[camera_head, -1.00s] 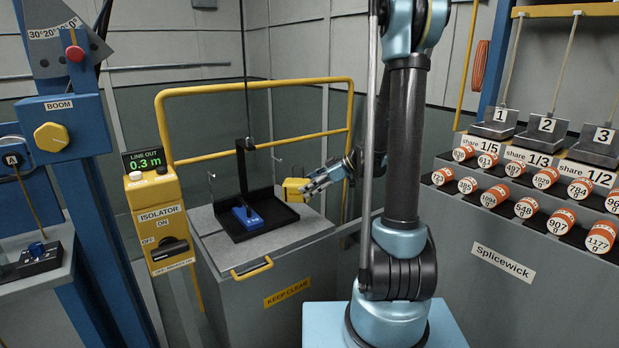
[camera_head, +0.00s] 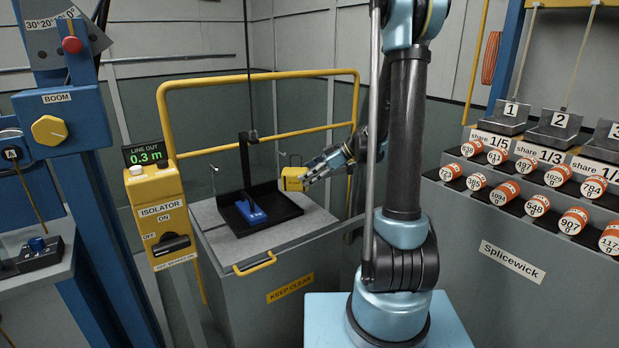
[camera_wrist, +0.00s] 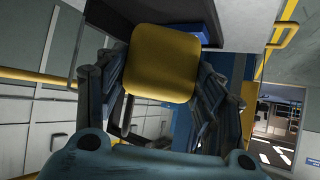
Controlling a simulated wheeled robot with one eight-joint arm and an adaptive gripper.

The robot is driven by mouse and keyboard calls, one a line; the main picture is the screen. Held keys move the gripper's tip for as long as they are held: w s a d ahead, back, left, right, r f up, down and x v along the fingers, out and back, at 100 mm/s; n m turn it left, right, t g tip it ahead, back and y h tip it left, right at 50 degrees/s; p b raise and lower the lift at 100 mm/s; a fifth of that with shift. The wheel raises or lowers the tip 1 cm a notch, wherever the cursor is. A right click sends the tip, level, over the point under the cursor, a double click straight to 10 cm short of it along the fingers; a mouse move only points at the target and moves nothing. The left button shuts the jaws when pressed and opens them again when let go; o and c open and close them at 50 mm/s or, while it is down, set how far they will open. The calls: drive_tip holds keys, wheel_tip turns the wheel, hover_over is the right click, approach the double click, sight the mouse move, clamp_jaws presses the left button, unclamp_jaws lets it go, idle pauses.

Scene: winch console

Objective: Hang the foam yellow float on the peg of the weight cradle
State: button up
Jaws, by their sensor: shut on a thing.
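The yellow float (camera_head: 292,179) is a small rounded block with a thin wire shape just above it. My gripper (camera_head: 308,177) is shut on it and holds it in the air, above the right rear of the black weight cradle (camera_head: 285,212). In the wrist view the float (camera_wrist: 160,62) fills the space between the two fingers (camera_wrist: 160,85). The cradle is a low tray with a dark upright at its back. A blue block (camera_head: 250,212) lies in it. A thin hooked wire (camera_head: 214,178) stands at its left; I cannot tell which part is the peg.
The cradle rests on a grey cabinet (camera_head: 250,262) with a yellow rail (camera_head: 255,77) behind it. The yellow isolator box (camera_head: 160,220) stands at the left.

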drive_tip(key=shift+w+a+f, duration=0.1)
drive_tip(key=shift+w+a, duration=0.8)
drive_tip(key=shift+w, duration=0.45)
drive_tip(key=shift+w+a+f, duration=0.15)
drive_tip(key=shift+w+a, duration=0.8)
drive_tip(key=shift+w, duration=0.35)
drive_tip(key=shift+w+a+f, duration=0.1)
drive_tip(key=shift+w+a, duration=0.8)
drive_tip(key=shift+w, duration=0.45)
drive_tip(key=shift+w+a+f, duration=0.3)
drive_tip(key=shift+w+f, duration=0.15)
drive_tip(key=shift+f, duration=0.1)
drive_tip(key=o, duration=1.1)
drive_tip(key=shift+o, duration=0.2)
